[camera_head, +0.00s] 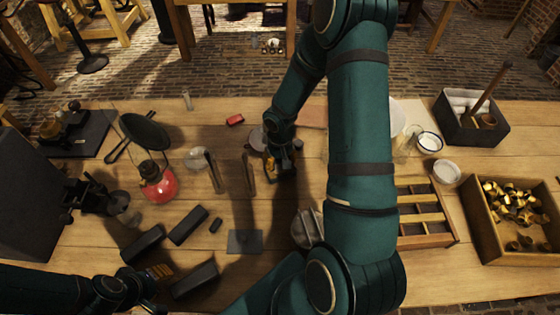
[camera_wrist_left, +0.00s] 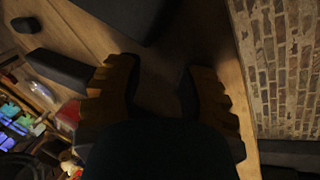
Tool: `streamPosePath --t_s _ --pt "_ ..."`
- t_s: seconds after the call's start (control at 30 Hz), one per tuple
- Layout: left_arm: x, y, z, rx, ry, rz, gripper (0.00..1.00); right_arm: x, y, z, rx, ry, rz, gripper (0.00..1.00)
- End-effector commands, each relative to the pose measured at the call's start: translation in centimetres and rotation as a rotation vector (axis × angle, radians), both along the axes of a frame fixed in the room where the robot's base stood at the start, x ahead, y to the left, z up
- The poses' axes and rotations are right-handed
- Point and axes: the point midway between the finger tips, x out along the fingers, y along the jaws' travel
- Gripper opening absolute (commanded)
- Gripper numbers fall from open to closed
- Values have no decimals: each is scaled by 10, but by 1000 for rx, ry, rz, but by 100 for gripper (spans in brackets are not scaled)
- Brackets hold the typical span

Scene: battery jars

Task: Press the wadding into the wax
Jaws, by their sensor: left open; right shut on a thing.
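My right gripper (camera_head: 281,170) points down over the middle of the bench, beside a pale round vessel (camera_head: 257,139). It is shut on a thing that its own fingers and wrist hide. I cannot tell whether this is the wadding or a tool. White rolls (camera_head: 462,103), perhaps wadding, lie in a dark box (camera_head: 487,133) at the right. No wax can be made out for certain. My left gripper (camera_head: 161,272) is low at the front left, beside dark blocks. Its ribbed fingers are apart and empty in the left wrist view (camera_wrist_left: 158,100).
Two upright rods (camera_head: 215,172) stand near the middle. Dark blocks (camera_head: 188,225) lie in front. White bowls (camera_head: 446,172), a wooden rack (camera_head: 428,240) and a crate of brass pieces (camera_head: 480,240) fill the right.

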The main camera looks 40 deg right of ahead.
Motion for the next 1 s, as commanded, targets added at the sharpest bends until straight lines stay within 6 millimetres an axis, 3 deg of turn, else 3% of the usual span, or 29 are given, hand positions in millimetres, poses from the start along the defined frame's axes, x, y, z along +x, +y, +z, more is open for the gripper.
streamPosePath --t_s 0.57,1.0 --pt "0 0 1 0 1 1 38 -1 0 0 1 4 1 22" --pt "0 0 21 0 0 0 38 -1 0 31 1 2 1 22"
